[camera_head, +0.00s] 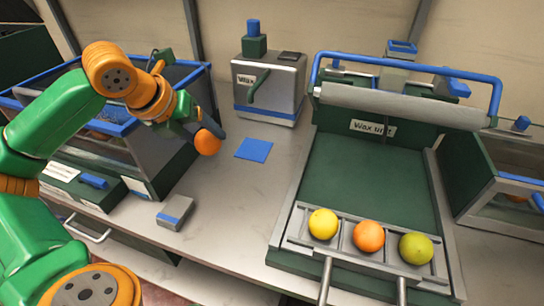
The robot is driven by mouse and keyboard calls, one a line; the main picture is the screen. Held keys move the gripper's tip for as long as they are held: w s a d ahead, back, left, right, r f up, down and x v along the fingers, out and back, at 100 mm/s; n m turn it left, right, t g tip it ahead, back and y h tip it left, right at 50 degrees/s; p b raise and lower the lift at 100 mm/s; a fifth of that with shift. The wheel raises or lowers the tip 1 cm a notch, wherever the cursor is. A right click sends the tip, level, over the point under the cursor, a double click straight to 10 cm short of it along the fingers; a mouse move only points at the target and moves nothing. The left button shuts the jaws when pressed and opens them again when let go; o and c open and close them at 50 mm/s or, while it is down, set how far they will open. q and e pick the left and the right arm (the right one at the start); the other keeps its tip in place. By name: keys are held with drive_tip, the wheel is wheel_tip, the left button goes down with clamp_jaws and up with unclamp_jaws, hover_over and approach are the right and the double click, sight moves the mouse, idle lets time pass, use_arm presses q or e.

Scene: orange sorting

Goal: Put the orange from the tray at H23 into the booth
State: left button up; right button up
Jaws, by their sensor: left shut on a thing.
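My left gripper (203,125) is shut on an orange (207,143). It holds the orange in the air above the worktop, left of the blue square and to the right of a glass-walled box with a blue frame (190,77) that looks like a booth. My left arm covers part of that box. A grey tray (292,240) at the front of the wax unit holds three fruits in a row: a yellow one (323,223), an orange-coloured one (368,236) and a green one (416,248). I cannot read an H23 mark. My right gripper is out of view.
The wax unit (376,180) has a raised roller and blue handle. A grey wax box (268,88) stands at the back. A blue square (254,150) lies flat on the worktop. A small grey-blue block (175,212) lies nearer. The worktop between is clear. Another glass-fronted box (500,195) stands right.

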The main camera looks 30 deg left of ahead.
use_arm(q)
drive_tip(key=w+d+f, duration=0.2)
drive_tip(key=w+f, duration=0.1)
drive_tip(key=w+d+f, duration=0.2)
drive_tip(key=w+f, duration=0.1)
drive_tip(key=w, duration=0.1)
drive_tip(key=w+d+f, duration=0.3)
drive_tip(key=f, duration=0.1)
drive_tip(key=shift+w, duration=0.3)
wheel_tip(320, 180, down, 2)
drive_tip(key=shift+f, duration=0.2)
drive_tip(key=o, duration=1.4)
